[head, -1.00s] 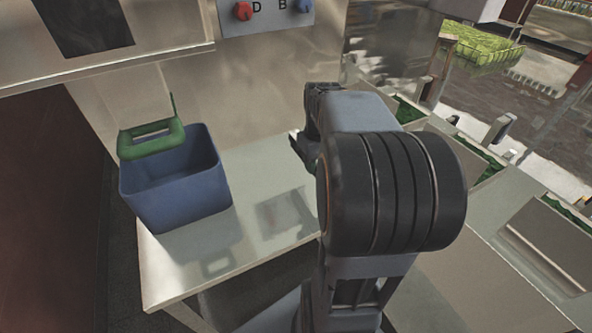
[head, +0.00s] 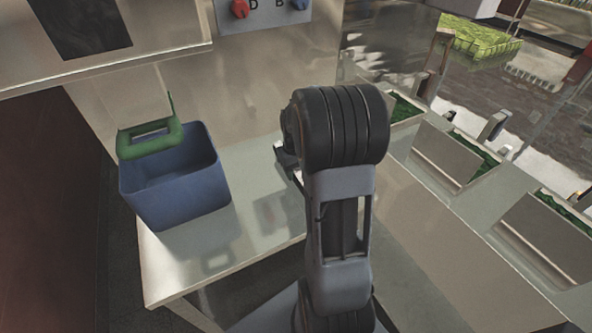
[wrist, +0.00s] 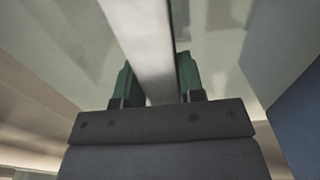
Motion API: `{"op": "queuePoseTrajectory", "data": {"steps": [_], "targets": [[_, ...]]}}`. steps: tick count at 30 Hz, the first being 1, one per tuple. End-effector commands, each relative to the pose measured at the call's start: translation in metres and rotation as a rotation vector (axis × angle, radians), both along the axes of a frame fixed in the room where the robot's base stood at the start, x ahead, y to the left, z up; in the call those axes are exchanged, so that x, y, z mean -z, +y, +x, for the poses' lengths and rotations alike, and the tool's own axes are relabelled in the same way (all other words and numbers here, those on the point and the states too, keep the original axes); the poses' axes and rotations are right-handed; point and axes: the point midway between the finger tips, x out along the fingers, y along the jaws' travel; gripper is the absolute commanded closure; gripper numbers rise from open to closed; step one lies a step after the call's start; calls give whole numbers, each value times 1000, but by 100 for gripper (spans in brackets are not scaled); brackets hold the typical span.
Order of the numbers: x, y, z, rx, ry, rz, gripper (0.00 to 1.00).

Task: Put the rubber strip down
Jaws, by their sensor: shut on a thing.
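The rubber strip (wrist: 143,28) is a pale grey, straight band in the wrist view. It runs from the top edge down between the two green fingers of my gripper (wrist: 155,68), which is shut on it. In the head view my gripper (head: 285,155) shows only in part at the left of my arm, over the metal table (head: 185,258). My arm hides most of it there, and the strip cannot be made out clearly. Whether the strip touches the table is unclear.
A blue bin (head: 178,200) with a green-handled thing (head: 150,138) at its rim stands on the table's left. It also shows at the right of the wrist view (wrist: 300,115). A panel with red and blue knobs (head: 262,12) is behind. Metal trays with green contents (head: 455,160) line the right.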

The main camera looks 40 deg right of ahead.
Motion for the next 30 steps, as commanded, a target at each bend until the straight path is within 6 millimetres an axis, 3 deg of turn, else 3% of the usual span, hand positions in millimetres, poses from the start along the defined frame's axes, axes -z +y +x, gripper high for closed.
{"op": "queuePoseTrajectory", "data": {"steps": [12,13,18,21,30], "targets": [[5,0,0,0,0,0,92],[5,0,0,0,0,0,63],[4,0,0,0,0,0,47],[4,0,0,0,0,0,39],[-2,0,0,0,-1,0,39]]}}
